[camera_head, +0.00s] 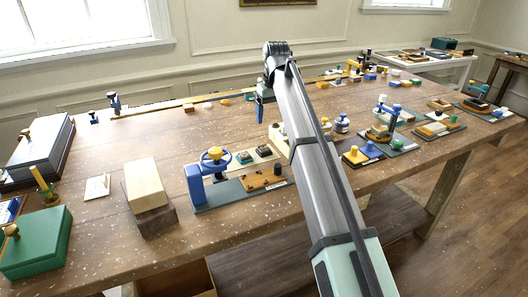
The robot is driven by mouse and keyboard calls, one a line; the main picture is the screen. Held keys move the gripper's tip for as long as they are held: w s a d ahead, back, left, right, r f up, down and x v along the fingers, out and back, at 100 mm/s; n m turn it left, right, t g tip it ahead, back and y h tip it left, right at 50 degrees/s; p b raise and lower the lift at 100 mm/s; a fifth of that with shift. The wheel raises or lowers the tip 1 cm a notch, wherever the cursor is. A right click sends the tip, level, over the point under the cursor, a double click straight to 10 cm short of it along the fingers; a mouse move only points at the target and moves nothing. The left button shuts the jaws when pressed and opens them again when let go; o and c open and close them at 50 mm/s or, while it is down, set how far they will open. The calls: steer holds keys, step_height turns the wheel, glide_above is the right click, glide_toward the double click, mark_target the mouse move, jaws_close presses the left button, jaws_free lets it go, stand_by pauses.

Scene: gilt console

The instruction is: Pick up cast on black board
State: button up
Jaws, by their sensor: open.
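I cannot tell for sure which piece is the cast. Several small pieces stand on dark boards right of my arm. One dark board (402,146) carries a tan base with white and blue upright parts (384,117). Another dark board (361,160) carries yellow and blue knobbed pieces (369,149). My gripper (261,116) hangs down from the wrist over the middle of the table, left of these boards. It is open and looks empty. Its fingertips are small, and my forearm hides the table behind it.
The wooden table (110,232) is crowded. A blue wheel device (215,173), a cream block (144,185), a green box (36,243) and a grey case (40,148) stand at left. A long strip (160,107) lies along the back. Some bare wood shows at back left.

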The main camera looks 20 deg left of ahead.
steer(key=a, duration=0.1)
glide_above(264, 148)
steer(key=d, duration=0.1)
steer(key=f, duration=0.8)
steer(key=shift+s+f, duration=0.2)
steer(key=shift+s, duration=0.1)
steer(key=shift+w+a+f, duration=0.1)
steer(key=shift+a+f, duration=0.1)
steer(key=shift+f, duration=1.1)
steer(key=shift+w+a+f, duration=0.1)
steer(key=shift+a+f, duration=0.1)
steer(key=shift+f, duration=1.05)
steer(key=shift+c, duration=0.5)
steer(key=c, duration=1.1)
